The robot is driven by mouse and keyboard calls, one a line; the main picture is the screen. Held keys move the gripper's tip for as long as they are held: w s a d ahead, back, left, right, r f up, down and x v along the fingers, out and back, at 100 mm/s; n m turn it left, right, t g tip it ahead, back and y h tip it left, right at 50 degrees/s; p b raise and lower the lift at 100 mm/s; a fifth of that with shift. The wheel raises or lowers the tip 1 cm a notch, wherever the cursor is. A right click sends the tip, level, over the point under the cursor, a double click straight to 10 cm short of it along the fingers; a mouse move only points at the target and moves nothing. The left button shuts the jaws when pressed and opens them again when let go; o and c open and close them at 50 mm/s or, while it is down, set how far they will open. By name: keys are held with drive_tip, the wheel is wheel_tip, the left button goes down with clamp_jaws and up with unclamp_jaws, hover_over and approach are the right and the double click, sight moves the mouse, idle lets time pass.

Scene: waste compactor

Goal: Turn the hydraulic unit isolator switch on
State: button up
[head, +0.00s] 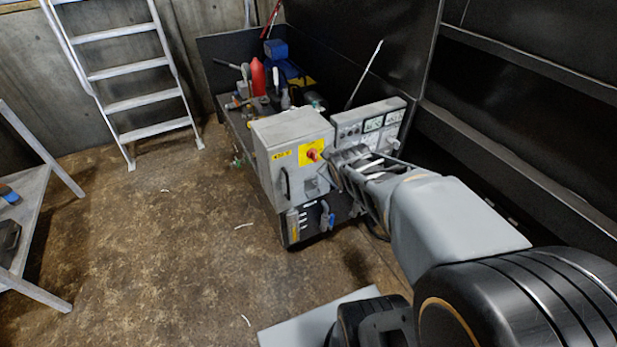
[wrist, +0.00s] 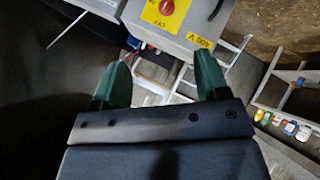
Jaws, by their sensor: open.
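The isolator switch (head: 313,155) is a red rotary knob on a yellow plate, on the front of a grey cabinet (head: 291,130). In the wrist view the red knob (wrist: 166,7) and its yellow plate show at the top edge, partly cut off. My gripper (head: 335,165) is at the right of the knob in the head view, close to the cabinet front. In the wrist view its two green fingers (wrist: 163,75) are spread apart with nothing between them, and the knob lies beyond the fingertips. I cannot tell the knob's exact position.
A grey control panel (head: 368,128) with gauges stands right of the cabinet, beside my arm. A ladder (head: 131,74) leans at the back left, and a metal table (head: 28,215) stands at far left. The floor between is mostly clear.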

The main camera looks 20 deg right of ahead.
drive_tip(key=w+d+f+n+t+b, duration=0.35)
drive_tip(key=f+n+b, duration=0.2)
drive_tip(key=f, duration=0.25)
drive_tip(key=n+t+y+b, duration=0.5)
drive_tip(key=n+b, duration=0.3)
drive_tip(key=b, duration=0.2)
approach(316, 159)
drive_tip(key=w, duration=0.6)
drive_tip(key=w+a+b, duration=0.1)
drive_tip(key=w, duration=0.3)
drive_tip(key=shift+a+r, duration=0.1)
drive_tip(key=shift+r, duration=0.05)
drive_tip(key=c, duration=0.9)
